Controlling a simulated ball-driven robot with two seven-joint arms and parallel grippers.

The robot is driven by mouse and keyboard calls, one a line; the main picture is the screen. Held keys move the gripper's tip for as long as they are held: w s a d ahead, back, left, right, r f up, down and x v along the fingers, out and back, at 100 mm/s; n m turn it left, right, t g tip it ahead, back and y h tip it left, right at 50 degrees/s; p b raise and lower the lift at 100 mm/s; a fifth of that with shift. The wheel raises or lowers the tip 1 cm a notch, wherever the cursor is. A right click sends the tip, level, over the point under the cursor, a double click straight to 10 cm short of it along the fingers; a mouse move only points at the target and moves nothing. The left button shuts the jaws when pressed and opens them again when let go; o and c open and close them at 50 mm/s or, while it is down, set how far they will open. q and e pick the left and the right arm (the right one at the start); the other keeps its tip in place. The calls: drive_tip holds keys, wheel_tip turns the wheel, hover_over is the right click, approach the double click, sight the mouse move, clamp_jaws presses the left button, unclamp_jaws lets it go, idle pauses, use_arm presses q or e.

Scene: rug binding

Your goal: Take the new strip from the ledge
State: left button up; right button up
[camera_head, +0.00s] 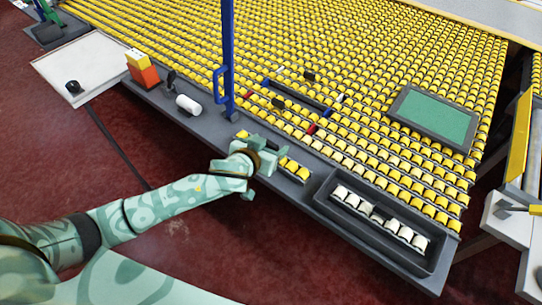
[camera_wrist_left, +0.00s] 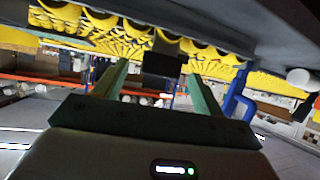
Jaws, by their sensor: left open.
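A short strip of yellow rollers (camera_head: 293,168) lies on the grey ledge (camera_head: 180,120). Its middle is hidden behind my left gripper (camera_head: 270,150), and a yellow end shows on the other side. In the left wrist view my left gripper (camera_wrist_left: 152,85) has its two green fingers apart. A black block (camera_wrist_left: 163,65) shows between the fingers, with yellow rollers (camera_wrist_left: 135,30) above it. I cannot tell whether the fingers touch the block. My right gripper is in neither view.
A dark tray (camera_head: 325,200) with a row of white rollers sits on the ledge to the right. A blue post (camera_head: 227,60) with a handle stands close behind my left gripper. A white roll (camera_head: 188,104) lies left. A green panel (camera_head: 435,115) rests on the yellow roller bed.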

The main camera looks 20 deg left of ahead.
use_arm(q)
drive_tip(key=shift+x, duration=1.15)
drive_tip(key=shift+s, duration=0.1)
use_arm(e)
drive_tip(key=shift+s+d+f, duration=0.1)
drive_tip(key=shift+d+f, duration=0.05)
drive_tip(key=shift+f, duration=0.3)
use_arm(q)
drive_tip(key=shift+c, duration=0.9)
clamp_jaws()
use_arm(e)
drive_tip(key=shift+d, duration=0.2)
use_arm(q)
drive_tip(key=shift+r, duration=0.15)
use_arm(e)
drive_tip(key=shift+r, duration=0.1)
